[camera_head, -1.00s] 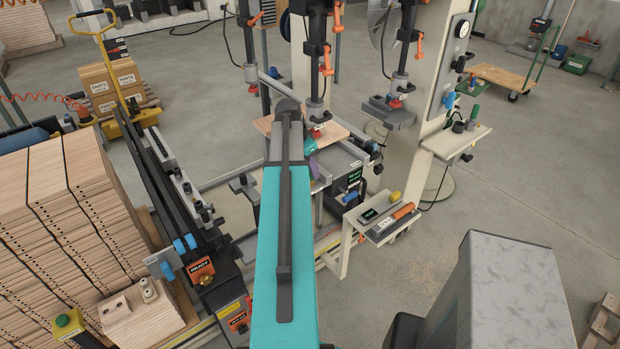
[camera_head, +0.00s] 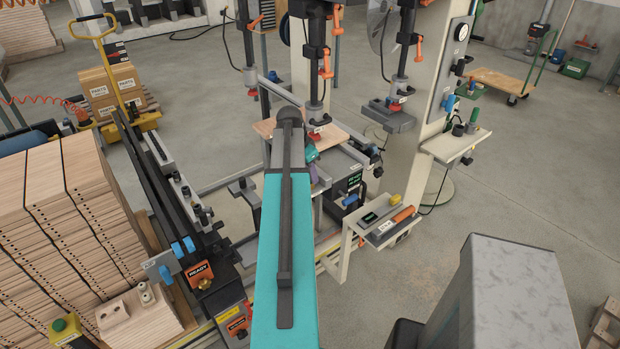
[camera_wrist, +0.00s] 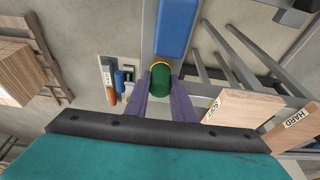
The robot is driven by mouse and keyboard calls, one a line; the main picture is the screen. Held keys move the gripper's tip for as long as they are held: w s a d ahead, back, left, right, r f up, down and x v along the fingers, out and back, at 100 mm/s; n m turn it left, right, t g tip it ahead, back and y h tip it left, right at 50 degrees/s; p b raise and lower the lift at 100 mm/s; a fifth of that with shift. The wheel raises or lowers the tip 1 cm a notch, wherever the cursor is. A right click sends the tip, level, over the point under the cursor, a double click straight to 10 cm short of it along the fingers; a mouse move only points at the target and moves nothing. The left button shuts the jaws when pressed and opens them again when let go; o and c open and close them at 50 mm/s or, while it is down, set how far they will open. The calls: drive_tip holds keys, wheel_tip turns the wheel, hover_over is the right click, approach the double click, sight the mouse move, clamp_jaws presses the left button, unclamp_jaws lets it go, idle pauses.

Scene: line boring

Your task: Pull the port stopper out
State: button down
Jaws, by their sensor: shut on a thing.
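In the wrist view a dark green, rounded plug (camera_wrist: 160,84), which looks like the port stopper, sits between the two purple fingers of my gripper (camera_wrist: 160,100). The gripper is shut on it. A thin orange ring (camera_wrist: 160,63) shows at its far end. A blue body (camera_wrist: 177,25) lies just beyond the ring; I cannot tell whether the plug is still seated in it. In the head view my teal arm hides the plug, and only a bit of my gripper (camera_head: 314,168) shows beside it.
Boards marked SOFT (camera_wrist: 243,108) and HARD (camera_wrist: 296,126) lie right of the gripper in the wrist view. In the head view, boring spindles (camera_head: 317,75) hang over the machine. A small side shelf (camera_head: 372,238) stands right of my arm, and stacked boards (camera_head: 45,230) at left.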

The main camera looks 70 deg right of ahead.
drive_tip(key=shift+r+p, duration=0.6)
drive_tip(key=shift+r, duration=0.55)
idle(0.5)
drive_tip(key=shift+r+p, duration=1.45)
drive_tip(key=shift+r, duration=1.3)
drive_tip(key=shift+w, duration=0.1)
